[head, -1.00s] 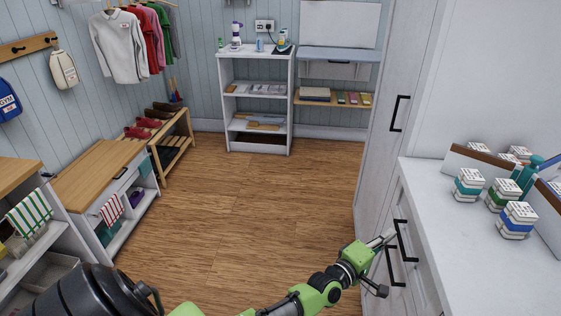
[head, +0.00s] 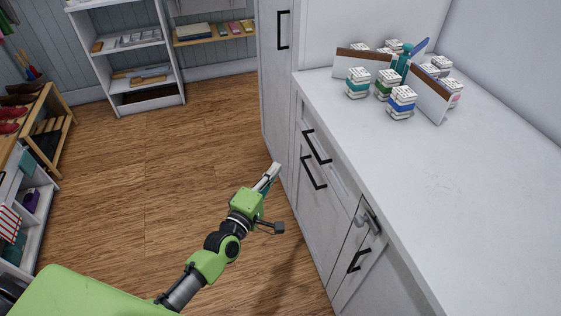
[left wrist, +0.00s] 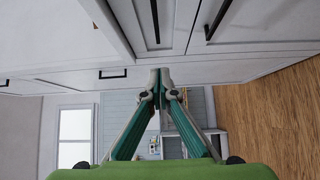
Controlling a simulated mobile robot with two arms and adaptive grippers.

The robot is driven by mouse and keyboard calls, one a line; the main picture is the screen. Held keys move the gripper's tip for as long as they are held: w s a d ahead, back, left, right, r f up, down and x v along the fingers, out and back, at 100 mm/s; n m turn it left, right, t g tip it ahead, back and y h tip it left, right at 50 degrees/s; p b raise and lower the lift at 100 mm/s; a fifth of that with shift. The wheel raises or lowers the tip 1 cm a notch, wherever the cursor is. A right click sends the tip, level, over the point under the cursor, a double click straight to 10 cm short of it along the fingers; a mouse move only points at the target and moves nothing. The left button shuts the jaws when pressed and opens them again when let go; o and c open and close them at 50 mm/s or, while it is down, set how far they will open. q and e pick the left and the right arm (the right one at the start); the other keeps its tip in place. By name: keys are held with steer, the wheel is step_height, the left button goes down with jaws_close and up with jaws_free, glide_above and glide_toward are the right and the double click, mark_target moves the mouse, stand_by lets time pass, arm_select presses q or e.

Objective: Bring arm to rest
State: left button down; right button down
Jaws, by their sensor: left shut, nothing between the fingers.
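My left arm is green and black and comes in from the lower left of the head view. My left gripper (head: 271,175) is shut and empty, with its fingers together, above the wood floor and just left of the white cabinet front (head: 309,227). In the left wrist view the teal and grey fingers of the left gripper (left wrist: 160,76) meet at their tips near the white cabinet face. My right gripper is not in view.
Black handles (head: 317,147) and a grey fitting (head: 367,216) stick out from the cabinet front. Stacked white blocks with coloured bands (head: 401,102) stand on the white counter (head: 450,180). The wood floor (head: 150,180) is clear. A shoe rack (head: 52,135) and a shelf (head: 150,107) stand beyond.

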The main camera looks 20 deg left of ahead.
arm_select(q)
steer(key=shift+s, duration=0.5)
steer(key=s+a+f+m+g+y, duration=0.1)
steer(key=s+f+m+g, duration=0.2)
steer(key=s+f, duration=0.55)
steer(key=s+a+f+m+g+p, duration=0.1)
steer(key=s+f+m+g, duration=0.2)
steer(key=f, duration=1)
steer(key=s+a+f+m+g+y, duration=0.1)
steer(key=s+f+m+g, duration=0.15)
steer(key=s+f, duration=0.6)
steer(key=s+a+f+m+g, duration=0.1)
steer(key=s+f, duration=0.4)
steer(key=s, duration=0.5)
steer(key=s+f+m+g+y, duration=0.1)
steer(key=s+f+m+g, duration=0.3)
steer(key=s, duration=0.5)
steer(key=s+a+f+m+g, duration=0.1)
steer(key=s+f+m+g, duration=0.2)
steer(key=s+f, duration=0.5)
steer(key=s+m, duration=0.1)
steer(key=s, duration=0.1)
steer(key=shift+s+a+f+m+p, duration=0.25)
steer(key=shift+s+a+m+p, duration=0.05)
steer(key=shift+s+m+p, duration=0.05)
